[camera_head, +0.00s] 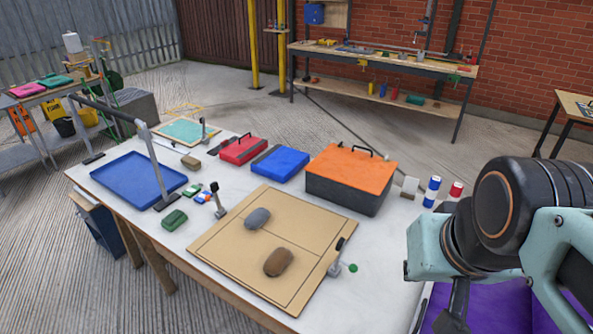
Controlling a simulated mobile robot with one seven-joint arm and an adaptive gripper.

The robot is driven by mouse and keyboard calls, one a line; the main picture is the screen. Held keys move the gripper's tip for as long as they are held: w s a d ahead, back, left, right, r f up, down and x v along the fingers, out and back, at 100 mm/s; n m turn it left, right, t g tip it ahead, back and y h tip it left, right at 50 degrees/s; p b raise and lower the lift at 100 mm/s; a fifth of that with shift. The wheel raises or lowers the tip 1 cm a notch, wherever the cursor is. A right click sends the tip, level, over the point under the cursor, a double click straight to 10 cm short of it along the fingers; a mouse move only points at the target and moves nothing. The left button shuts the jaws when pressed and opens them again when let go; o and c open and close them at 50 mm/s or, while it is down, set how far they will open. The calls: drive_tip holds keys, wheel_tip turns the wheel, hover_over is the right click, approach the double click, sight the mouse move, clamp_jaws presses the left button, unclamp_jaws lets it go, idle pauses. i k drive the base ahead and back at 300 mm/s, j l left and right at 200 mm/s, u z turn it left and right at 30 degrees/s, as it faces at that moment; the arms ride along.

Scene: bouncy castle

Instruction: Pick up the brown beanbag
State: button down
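The brown beanbag (279,262) lies on a tan board (218,245) on the white table, toward the board's front. A grey beanbag (257,219) lies behind it, a little to the left, on the same board. The two do not touch. My gripper (450,322) is partly in view at the lower right, cut off by the bottom edge, well to the right of the brown beanbag. I cannot tell whether it is open or shut.
A blue tray (118,187), a green item (174,219), red and blue cases (280,163) and an orange-topped box (345,198) share the table (385,270). Small clamps stand at the board's edges, one (336,262) right of the brown beanbag. Cans (432,192) stand near my arm.

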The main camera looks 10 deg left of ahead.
sight(274, 264)
drive_tip(key=u, duration=0.8)
drive_tip(key=i+j, duration=0.1)
